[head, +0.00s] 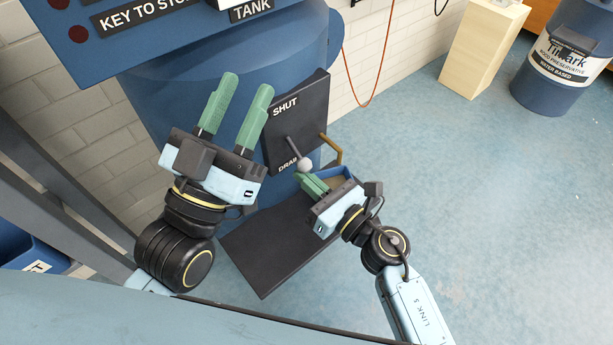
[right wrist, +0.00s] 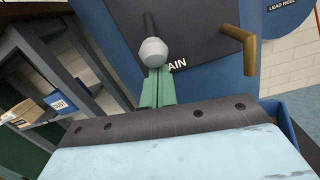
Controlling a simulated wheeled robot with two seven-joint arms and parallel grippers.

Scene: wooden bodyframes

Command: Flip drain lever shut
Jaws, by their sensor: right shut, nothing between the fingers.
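The drain lever is a thin dark rod with a pale round knob (head: 305,164). It sits on a black plate (head: 308,106) marked SHUT at the top and DRAIN at the bottom, on the blue tank. The knob is at the lower part of the plate, near the DRAIN word. My right gripper (head: 304,180) is shut and empty, its green fingertips just below the knob. In the right wrist view the knob (right wrist: 153,52) appears right at the fingertips; I cannot tell whether they touch. My left gripper (head: 240,88) is open and empty in front of the tank, left of the plate.
A brass spout (head: 332,146) juts out at the plate's right. A dark platform (head: 268,248) and a blue-rimmed container (head: 337,178) lie below. A blue drum (head: 556,75) and a wooden block (head: 484,50) stand at the back right. The floor to the right is clear.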

